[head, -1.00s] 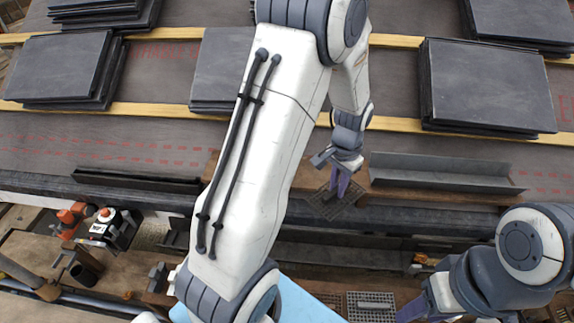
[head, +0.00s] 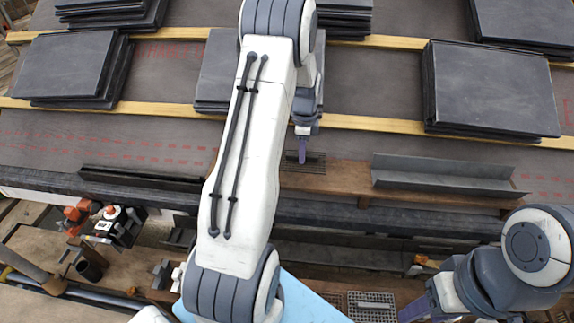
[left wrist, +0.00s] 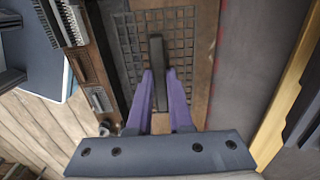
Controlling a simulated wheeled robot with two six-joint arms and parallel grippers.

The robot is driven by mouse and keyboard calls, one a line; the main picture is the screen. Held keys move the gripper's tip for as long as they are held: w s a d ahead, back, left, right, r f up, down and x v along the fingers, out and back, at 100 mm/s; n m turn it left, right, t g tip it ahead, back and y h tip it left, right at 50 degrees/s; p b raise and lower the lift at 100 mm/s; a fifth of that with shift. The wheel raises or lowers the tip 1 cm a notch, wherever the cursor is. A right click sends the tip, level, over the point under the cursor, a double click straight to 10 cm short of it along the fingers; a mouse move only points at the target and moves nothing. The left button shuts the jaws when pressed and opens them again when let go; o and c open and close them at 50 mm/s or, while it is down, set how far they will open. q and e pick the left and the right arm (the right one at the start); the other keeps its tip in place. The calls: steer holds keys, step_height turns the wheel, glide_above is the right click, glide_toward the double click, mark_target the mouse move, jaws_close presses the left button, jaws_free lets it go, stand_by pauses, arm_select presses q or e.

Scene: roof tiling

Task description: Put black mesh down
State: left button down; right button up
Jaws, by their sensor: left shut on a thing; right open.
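The black mesh (head: 316,165) is a dark grid panel at the wooden board (head: 345,178) along the roof's lower edge. In the left wrist view the mesh (left wrist: 130,42) lies over or just above the brown board, with a dark upright bar (left wrist: 157,62) on it. My left gripper (head: 302,155) points down at the mesh. Its purple fingers (left wrist: 160,85) are shut on the bar of the mesh. I cannot tell whether the mesh touches the board. My right gripper (head: 420,306) is open at the lower right, partly cut off and away from the mesh.
A grey angled metal strip (head: 440,180) lies right of the mesh; a dark strip (head: 140,180) lies to the left. Slate stacks (head: 490,85) rest along yellow battens (head: 385,124). Below the gutter, a bench holds grid panels (head: 372,306) and an orange-and-black tool (head: 118,224).

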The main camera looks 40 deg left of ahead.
arm_select(q)
steer(key=a+f, duration=0.1)
steer(key=a, duration=0.1)
steer(key=a+f, duration=0.1)
steer(key=a, duration=0.1)
steer(key=a+f, duration=0.1)
steer(key=a, duration=0.1)
steer(key=shift+f+b, duration=0.35)
steer(key=shift+f, duration=0.05)
steer(key=shift+f+b, duration=0.45)
steer(key=shift+f, duration=1.4)
steer(key=shift+f, duration=0.2)
steer(key=c, duration=0.8)
jaws_free()
steer(key=shift+r, duration=0.1)
